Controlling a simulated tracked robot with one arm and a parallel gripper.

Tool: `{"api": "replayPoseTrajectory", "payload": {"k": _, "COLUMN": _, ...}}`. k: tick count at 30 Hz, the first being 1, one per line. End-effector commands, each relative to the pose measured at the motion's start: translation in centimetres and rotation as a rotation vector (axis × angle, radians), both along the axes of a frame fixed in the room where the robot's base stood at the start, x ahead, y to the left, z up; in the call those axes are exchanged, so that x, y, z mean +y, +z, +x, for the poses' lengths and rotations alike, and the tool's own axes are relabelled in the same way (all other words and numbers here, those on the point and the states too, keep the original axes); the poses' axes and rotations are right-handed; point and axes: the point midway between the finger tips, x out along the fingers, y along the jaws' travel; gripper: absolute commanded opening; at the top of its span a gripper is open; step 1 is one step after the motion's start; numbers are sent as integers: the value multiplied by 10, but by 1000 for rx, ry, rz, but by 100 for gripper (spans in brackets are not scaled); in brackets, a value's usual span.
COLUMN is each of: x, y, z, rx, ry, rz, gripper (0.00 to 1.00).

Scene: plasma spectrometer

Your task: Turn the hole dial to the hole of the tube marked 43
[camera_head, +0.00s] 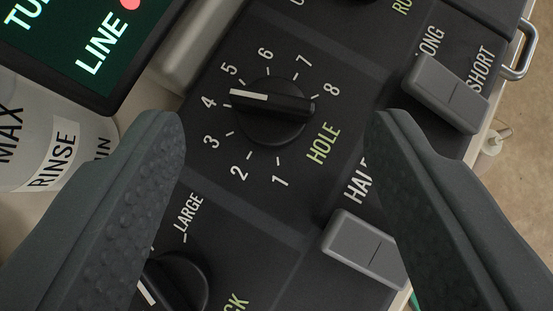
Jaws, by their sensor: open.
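The hole dial (272,111) is a black round knob with a raised bar grip, on the dark panel in the upper middle. Numbers 1 to 8 and the label HOLE surround it. The white line on its bar points left, at about the 4. My gripper (277,117) is open, with one dark finger left of the dial and the other right of it. The fingers look apart from the knob, and nothing is between them but the view of the panel. No tube marked 43 shows in this view.
A second black knob (180,284) lies at lower left, partly behind the left finger. Grey rocker switches (447,92) (364,247) are on the right. A RINSE bottle (85,150) and a green screen (60,45) with LINE on it are at left.

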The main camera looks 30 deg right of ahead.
Motion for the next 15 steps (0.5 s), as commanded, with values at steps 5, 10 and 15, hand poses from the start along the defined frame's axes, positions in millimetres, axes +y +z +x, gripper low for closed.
{"api": "replayPoseTrajectory", "payload": {"k": 5, "x": 13, "y": 26, "z": -23, "rx": -1, "ry": 1, "rz": 0, "gripper": 55}}
{"api": "replayPoseTrajectory", "payload": {"k": 10, "x": 25, "y": 49, "z": -44, "rx": -2, "ry": 1, "rz": 1, "gripper": 55}}
{"api": "replayPoseTrajectory", "payload": {"k": 15, "x": 33, "y": 67, "z": -60, "rx": -1, "ry": 1, "rz": 2, "gripper": 55}}
